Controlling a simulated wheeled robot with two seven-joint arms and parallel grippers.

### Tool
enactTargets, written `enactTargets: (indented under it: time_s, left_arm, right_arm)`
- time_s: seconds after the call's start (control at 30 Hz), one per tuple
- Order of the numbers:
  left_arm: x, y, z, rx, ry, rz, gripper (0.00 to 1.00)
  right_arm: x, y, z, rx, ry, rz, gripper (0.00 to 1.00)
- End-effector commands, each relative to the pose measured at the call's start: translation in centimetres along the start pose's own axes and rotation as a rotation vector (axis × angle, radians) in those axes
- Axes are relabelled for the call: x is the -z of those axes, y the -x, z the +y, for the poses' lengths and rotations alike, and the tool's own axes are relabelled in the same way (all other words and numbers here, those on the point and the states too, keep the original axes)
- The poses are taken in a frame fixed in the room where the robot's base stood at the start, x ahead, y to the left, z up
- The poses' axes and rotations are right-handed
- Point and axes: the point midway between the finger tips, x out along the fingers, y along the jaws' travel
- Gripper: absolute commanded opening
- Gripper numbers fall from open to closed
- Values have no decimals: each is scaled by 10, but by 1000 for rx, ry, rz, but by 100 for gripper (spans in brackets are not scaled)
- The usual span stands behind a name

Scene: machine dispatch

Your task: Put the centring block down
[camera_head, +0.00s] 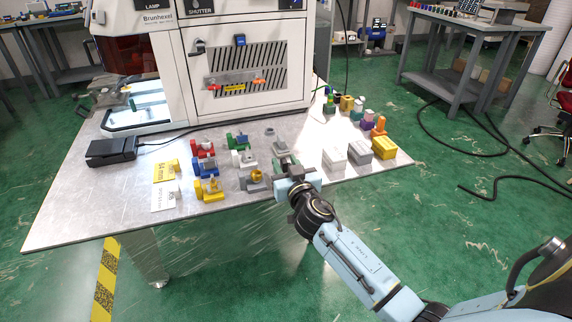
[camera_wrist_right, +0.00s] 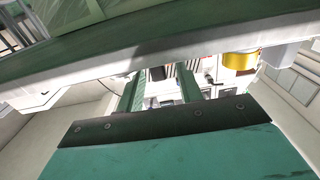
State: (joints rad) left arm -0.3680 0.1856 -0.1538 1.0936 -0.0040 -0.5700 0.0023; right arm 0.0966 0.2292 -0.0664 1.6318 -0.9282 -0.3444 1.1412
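My right gripper (camera_head: 284,160) is low over the front part of the table, among the small blocks. In the right wrist view its two green fingers (camera_wrist_right: 160,85) stand apart. I see background between them and no held block. A grey block (camera_head: 281,147) lies just beyond the fingertips in the head view, partly hidden by them. I cannot tell for sure which piece is the centring block. My left gripper is not in view.
Red, blue, green and yellow blocks (camera_head: 208,190) stand left of the gripper, beside yellow and white label cards (camera_head: 165,171). White, grey and yellow boxes (camera_head: 357,148) stand close on its right. The machine (camera_head: 245,60) closes off the back. The table's front-left (camera_head: 90,215) is clear.

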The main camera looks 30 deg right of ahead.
Motion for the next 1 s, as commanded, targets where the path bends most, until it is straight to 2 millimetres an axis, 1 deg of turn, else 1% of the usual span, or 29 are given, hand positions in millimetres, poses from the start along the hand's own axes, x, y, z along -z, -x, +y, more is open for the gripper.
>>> enactTargets:
  time_s: [0.17, 0.23, 0.3, 0.37, 0.6, 0.7, 0.83, 1.0]
  left_arm:
    - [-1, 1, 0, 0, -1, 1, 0]
    - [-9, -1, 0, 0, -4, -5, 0]
    - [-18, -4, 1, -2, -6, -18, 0]
    - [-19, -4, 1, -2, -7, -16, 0]
    - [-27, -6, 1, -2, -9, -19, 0]
    - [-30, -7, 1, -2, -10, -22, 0]
    - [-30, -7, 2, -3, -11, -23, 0]
    - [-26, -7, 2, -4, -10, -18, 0]
  right_arm:
    - [2, 0, 0, 0, 1, 0, 36]
    - [4, 0, 0, 0, 2, 0, 36]
    - [1, 12, -1, 1, -2, -3, 36]
    - [1, 24, -1, 1, -2, -3, 36]
    - [1, 75, 0, 0, -2, -3, 36]
    - [2, 93, 0, -1, -2, -2, 36]
    - [1, 109, 0, 0, -1, -2, 36]
    - [2, 119, 0, -1, 1, -1, 36]
